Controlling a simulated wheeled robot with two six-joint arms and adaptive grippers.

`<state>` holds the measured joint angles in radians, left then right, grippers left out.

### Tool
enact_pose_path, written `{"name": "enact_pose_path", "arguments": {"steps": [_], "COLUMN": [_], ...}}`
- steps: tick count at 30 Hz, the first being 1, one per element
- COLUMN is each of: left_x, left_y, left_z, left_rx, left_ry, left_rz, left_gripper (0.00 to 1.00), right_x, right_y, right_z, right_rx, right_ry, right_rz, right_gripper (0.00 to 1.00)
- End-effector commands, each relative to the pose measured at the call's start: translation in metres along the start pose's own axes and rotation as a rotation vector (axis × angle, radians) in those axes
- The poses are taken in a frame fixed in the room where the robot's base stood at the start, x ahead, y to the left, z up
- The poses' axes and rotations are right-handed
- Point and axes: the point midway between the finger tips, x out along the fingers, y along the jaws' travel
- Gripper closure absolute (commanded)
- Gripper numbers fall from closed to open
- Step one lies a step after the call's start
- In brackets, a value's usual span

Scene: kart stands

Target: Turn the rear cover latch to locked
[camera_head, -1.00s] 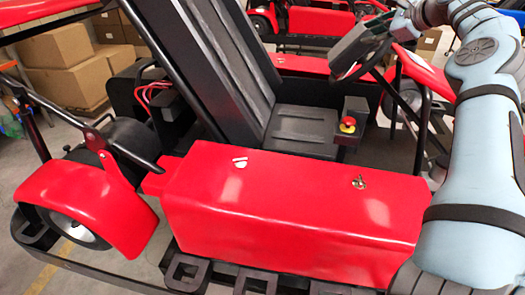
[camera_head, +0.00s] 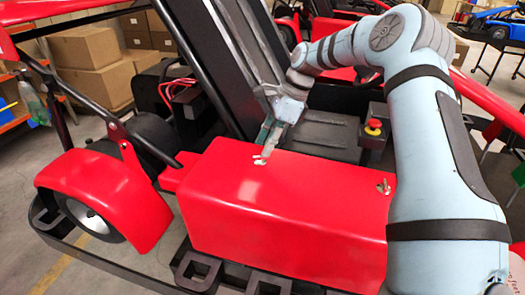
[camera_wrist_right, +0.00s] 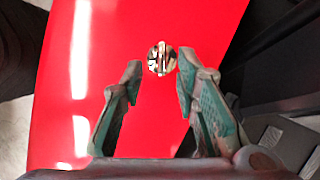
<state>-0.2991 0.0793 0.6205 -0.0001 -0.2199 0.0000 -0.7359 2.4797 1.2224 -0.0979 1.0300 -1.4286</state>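The red side cover (camera_head: 290,205) of the kart carries two small metal latches. The left latch (camera_head: 259,160) is close to my right gripper (camera_head: 266,145), which points down at it from above. The other latch (camera_head: 384,187) sits at the cover's right end, near my right arm. In the right wrist view, a round metal latch (camera_wrist_right: 161,58) with a raised bar lies just beyond and between the tips of my open right gripper (camera_wrist_right: 158,70). The fingers appear apart from it. I cannot tell which latch is the rear one. My left gripper is out of view.
A black seat (camera_head: 317,133) and a red stop button (camera_head: 373,125) on a black box stand behind the cover. A black frame bar (camera_head: 150,145) rises at the left, above a red fender (camera_head: 105,200). Cardboard boxes (camera_head: 90,60) are in the background.

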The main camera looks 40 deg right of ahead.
Motion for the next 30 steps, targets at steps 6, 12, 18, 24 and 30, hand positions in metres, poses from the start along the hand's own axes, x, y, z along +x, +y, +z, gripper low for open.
{"name": "enact_pose_path", "arguments": {"steps": [6, 12, 18, 24, 30], "left_x": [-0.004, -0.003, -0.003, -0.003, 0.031], "left_y": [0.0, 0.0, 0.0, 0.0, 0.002], "left_z": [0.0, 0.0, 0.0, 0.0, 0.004], "left_rx": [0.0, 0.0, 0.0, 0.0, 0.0], "left_ry": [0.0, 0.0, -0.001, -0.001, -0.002], "left_rz": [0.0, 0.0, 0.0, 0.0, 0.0], "left_gripper": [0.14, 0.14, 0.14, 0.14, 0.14], "right_x": [0.028, 0.03, 0.029, 0.03, 0.036], "right_y": [0.0, -0.001, -0.001, -0.001, 0.001], "right_z": [0.0, 0.0, 0.0, 0.0, -0.002], "right_rx": [0.002, 0.001, 0.001, 0.003, 0.166], "right_ry": [-0.001, -0.002, -0.002, -0.002, -0.004], "right_rz": [0.0, -0.003, -0.003, -0.003, -0.074], "right_gripper": [0.72, 0.72, 0.97, 1.0, 1.0]}}
